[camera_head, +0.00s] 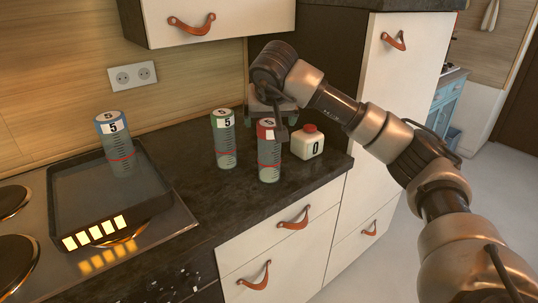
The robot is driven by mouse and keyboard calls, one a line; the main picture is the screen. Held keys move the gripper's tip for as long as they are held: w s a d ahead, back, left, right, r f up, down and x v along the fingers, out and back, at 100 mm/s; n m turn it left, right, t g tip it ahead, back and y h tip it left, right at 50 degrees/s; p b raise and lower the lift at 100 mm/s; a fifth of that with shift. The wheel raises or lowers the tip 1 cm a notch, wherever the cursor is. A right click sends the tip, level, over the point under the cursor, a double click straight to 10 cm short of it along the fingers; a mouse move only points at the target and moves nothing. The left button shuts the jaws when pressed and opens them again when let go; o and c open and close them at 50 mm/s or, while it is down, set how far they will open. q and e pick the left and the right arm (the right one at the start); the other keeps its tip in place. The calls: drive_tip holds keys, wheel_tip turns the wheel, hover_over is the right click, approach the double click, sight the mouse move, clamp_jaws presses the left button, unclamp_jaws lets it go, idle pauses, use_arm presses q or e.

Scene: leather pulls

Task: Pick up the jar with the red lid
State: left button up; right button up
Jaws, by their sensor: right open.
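The jar with the red lid (269,158) stands upright on the dark countertop, near its front edge. It is a clear cylinder with dark marks and a red ring. My right gripper (281,130) reaches down from above and behind the jar, at the height of its lid. A finger shows just right of the lid; the gripper is open, with its other parts partly hidden behind the jar. I cannot tell whether it touches the jar. My left gripper is not in view.
A green-lidded jar (224,143) stands just left of the red-lidded one. A white bottle with a red cap (308,143) stands close on the right. A blue-lidded jar (119,148) stands in a dark tray (75,205) on the stove. A wall cabinet (217,22) hangs above.

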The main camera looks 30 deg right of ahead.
sight(270, 124)
drive_tip(key=shift+x, duration=0.95)
drive_tip(key=x, duration=0.4)
drive_tip(key=shift+d+f, duration=0.15)
drive_tip(key=shift+w+f, duration=0.1)
drive_tip(key=shift+w, duration=0.05)
drive_tip(key=c, duration=1.6)
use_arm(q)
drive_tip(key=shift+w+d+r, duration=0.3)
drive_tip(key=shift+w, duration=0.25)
use_arm(e)
drive_tip(key=shift+c, duration=0.4)
drive_tip(key=shift+r, duration=0.25)
